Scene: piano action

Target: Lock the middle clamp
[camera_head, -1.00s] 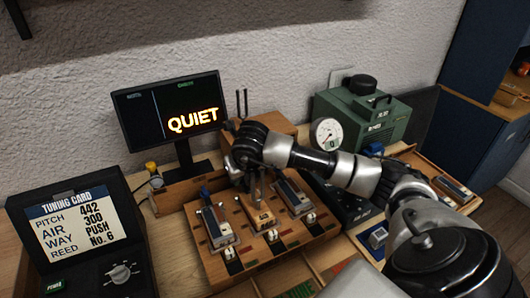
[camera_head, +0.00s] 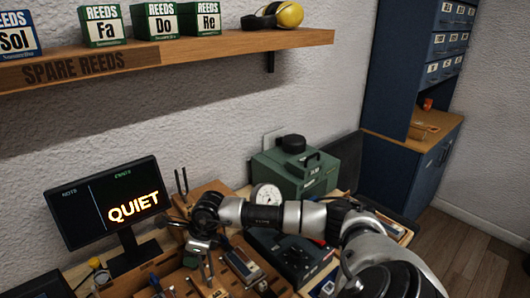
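The wooden action board (camera_head: 182,279) lies at the bottom of the view, partly cut off by the lower edge. A wooden middle piece (camera_head: 216,290) sits on it, between a metal-topped unit at the left and another metal-topped unit (camera_head: 243,264) at the right. The middle clamp itself is too small and too covered to make out. My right gripper (camera_head: 207,272) points down just above the middle piece, its two fingers close together. Whether they touch or hold anything cannot be told. My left gripper is out of view.
A screen (camera_head: 103,203) reading QUIET stands at the left. A green box (camera_head: 296,170) and a round gauge (camera_head: 267,196) stand behind my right arm. A shelf (camera_head: 170,58) with reed boxes hangs above. A blue cabinet (camera_head: 392,180) is at the right.

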